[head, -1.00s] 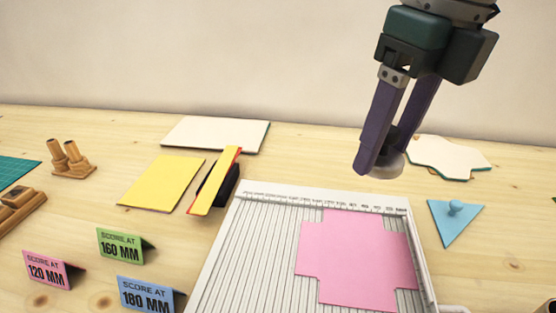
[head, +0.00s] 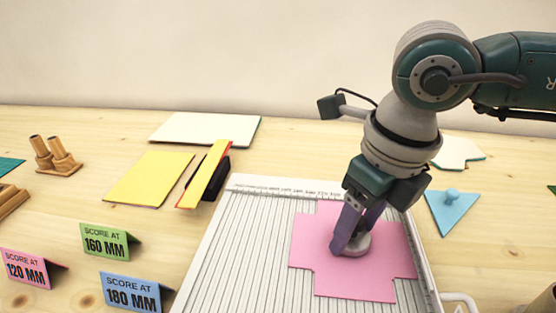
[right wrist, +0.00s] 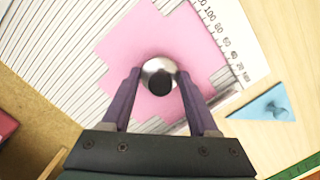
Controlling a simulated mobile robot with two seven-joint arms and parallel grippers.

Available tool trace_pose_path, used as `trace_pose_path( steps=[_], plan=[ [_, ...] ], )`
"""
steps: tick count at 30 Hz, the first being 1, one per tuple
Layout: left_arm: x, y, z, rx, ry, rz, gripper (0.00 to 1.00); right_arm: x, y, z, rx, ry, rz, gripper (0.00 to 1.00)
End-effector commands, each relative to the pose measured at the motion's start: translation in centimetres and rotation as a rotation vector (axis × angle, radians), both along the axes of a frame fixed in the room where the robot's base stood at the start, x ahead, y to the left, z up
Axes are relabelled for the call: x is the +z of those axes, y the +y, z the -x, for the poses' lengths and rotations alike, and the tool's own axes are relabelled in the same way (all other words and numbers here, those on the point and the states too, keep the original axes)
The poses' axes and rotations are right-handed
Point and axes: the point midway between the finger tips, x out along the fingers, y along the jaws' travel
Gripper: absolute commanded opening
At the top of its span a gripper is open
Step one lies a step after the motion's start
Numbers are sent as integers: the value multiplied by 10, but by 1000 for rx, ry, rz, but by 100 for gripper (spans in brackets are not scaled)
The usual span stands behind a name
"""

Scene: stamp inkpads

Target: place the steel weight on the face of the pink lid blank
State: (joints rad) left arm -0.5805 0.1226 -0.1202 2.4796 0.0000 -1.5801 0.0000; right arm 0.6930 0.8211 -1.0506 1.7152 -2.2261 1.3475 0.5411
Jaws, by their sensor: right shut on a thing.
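The pink lid blank (head: 310,250) is a cross-like sheet with notched corners lying on the white grooved scoring board (head: 230,250). My right gripper (head: 352,246) is over the blank, shut on the steel weight (head: 358,247), a round grey piece with a knob. The weight is at the face of the blank; I cannot tell whether it bears fully on it. In the right wrist view the shiny knob (right wrist: 159,74) sits between the fingertips, with the pink blank (right wrist: 145,40) around it. My left gripper is not in view.
A blue triangle with a knob (head: 450,205) lies right of the board. Yellow card (head: 148,180), a tilted yellow-and-red piece (head: 205,175) and a white sheet (head: 205,128) lie behind left. Signs for 120 (head: 28,268), 160 (head: 105,240) and 180 mm (head: 130,292) stand front left.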

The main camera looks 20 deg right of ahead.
Motion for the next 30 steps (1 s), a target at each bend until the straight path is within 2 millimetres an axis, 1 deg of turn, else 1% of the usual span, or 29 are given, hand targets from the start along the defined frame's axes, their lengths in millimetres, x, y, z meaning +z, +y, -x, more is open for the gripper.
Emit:
trace_pose_path(
  steps=[2,6,7,14,20,23,26,29,30],
  plan=[
    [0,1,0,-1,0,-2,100,1,0,0,0,-2,0,0],
    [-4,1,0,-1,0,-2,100,-4,0,0,-1,-1,0,0],
    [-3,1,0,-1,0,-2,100,-3,0,0,-1,0,0,63],
    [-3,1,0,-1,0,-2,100,-2,0,0,0,1,0,89],
    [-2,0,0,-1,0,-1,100,-2,0,0,-1,1,0,90],
    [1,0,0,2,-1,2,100,1,0,0,0,0,0,90],
    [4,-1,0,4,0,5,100,12,0,1,0,-1,0,90],
    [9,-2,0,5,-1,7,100,32,-1,4,2,-2,1,90],
    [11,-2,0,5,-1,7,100,41,-1,5,1,-3,-1,90]
  ],
)
